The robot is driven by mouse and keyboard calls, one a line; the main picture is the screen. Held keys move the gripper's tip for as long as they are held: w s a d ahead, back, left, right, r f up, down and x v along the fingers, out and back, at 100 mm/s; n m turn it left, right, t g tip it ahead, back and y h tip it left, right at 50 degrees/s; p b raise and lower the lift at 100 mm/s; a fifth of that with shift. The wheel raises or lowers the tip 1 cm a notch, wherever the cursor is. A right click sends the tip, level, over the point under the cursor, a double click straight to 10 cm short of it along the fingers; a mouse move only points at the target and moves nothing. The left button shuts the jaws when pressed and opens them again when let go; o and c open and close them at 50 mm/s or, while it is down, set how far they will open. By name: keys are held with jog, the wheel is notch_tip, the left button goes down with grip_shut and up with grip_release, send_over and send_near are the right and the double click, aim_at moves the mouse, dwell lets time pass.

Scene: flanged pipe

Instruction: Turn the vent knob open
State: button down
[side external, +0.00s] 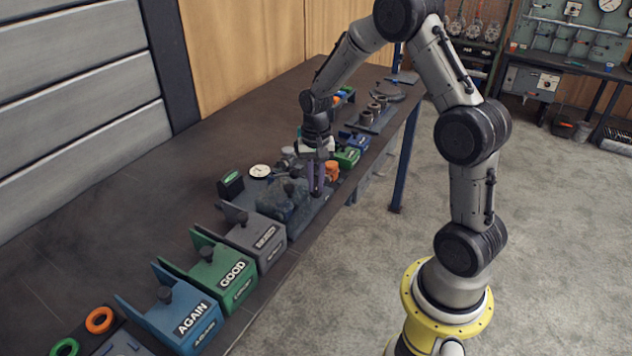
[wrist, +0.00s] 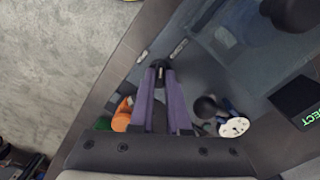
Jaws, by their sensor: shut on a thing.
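In the wrist view, my gripper (wrist: 161,75) has its two purple fingers closed around a small black knob (wrist: 159,65) with a pale mark on top, which I take to be the vent knob. The fingertips hide part of it. In the side view, my gripper (side external: 317,188) points down at the right end of the blue-grey pipe body (side external: 285,198); the knob is too small and covered to make out there. The grey-blue pipe fixture also shows in the wrist view (wrist: 235,50). How far the knob is turned cannot be told.
A white dial gauge (side external: 260,171) and an orange part (side external: 332,171) stand close to the gripper. A grey box (side external: 255,235), a green GOOD box (side external: 222,272) and a blue AGAIN box (side external: 180,315) line the bench edge. The bench (side external: 120,220) is bare toward the wall.

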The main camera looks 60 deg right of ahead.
aim_at(316, 186)
jog(key=n, duration=0.5)
jog(key=shift+n, duration=0.3)
jog(key=n, duration=0.5)
jog(key=shift+r, duration=0.1)
jog(key=shift+n, duration=0.4)
jog(key=c, duration=0.9)
grip_release()
notch_tip(316, 186, up, 14)
jog(key=shift+f, duration=0.1)
